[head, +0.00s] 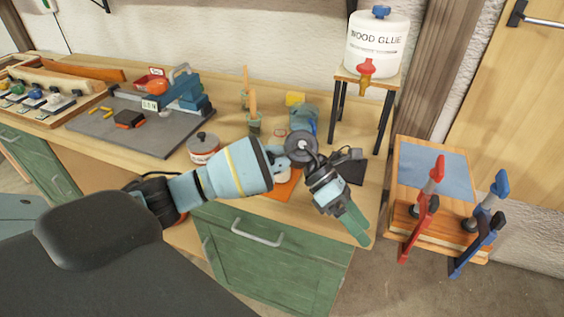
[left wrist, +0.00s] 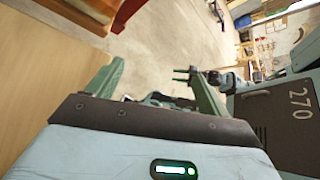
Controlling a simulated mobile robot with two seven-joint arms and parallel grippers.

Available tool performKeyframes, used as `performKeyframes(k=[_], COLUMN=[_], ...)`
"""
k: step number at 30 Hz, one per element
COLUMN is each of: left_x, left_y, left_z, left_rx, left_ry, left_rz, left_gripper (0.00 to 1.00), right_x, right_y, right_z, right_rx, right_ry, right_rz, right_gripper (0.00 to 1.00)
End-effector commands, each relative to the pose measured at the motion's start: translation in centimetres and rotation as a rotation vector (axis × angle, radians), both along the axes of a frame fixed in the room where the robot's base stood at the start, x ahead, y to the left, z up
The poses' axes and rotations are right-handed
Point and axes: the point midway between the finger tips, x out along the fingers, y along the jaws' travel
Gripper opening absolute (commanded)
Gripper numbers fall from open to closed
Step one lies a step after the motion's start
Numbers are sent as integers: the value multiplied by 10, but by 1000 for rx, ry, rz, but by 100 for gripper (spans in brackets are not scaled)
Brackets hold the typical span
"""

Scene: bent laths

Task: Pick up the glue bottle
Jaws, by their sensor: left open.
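A large white jug labelled WOOD GLUE (head: 377,48), with a blue cap and red tap, stands upright on a small raised stand at the back right in the head view. I cannot see a separate, smaller glue bottle clearly. My left gripper (head: 353,224) is over the bench's front right corner, below and apart from the jug, pointing down to the right. In the left wrist view the left gripper (left wrist: 155,82) shows two green fingers spread apart, with nothing held between them. No glue bottle shows in that view. My right gripper is not identifiable.
The stand (head: 367,79) has dark legs. A blue cup (head: 303,117), brushes and a lidded tin (head: 203,148) are on the bench behind my left arm. Open floor lies in front.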

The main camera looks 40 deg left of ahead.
Motion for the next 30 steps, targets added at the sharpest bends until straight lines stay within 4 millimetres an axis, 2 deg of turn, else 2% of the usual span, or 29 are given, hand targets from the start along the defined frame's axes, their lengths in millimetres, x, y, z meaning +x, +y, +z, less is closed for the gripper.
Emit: performKeyframes(k=[1,5,9,12,15,18,22,26,30], left_x=[14,42,68,77,81,82,82,82,81], left_y=[21,80,150,192,222,240,249,250,249], left_z=[3,17,48,73,94,107,114,114,105], left_rx=[105,378,659,817,923,985,1018,1020,1019], left_ry=[-63,-183,-254,-269,-268,-264,-260,-258,-256], left_rz=[-34,-111,-148,-152,-146,-139,-135,-136,-137], left_gripper=[80,80,80,80,80,80,80,80,80], right_x=[-2,-3,-5,-7,-8,-9,-9,-9,-9], right_y=[0,0,0,1,1,1,1,1,1], right_z=[-3,-7,-11,-14,-15,-16,-17,-17,-16], right_rx=[1,0,1,0,1,0,0,0,0], right_ry=[5,10,17,22,25,27,28,28,28], right_rz=[0,1,1,1,2,2,3,3,3], right_gripper=[36,36,36,36,36,36,36,36,36])
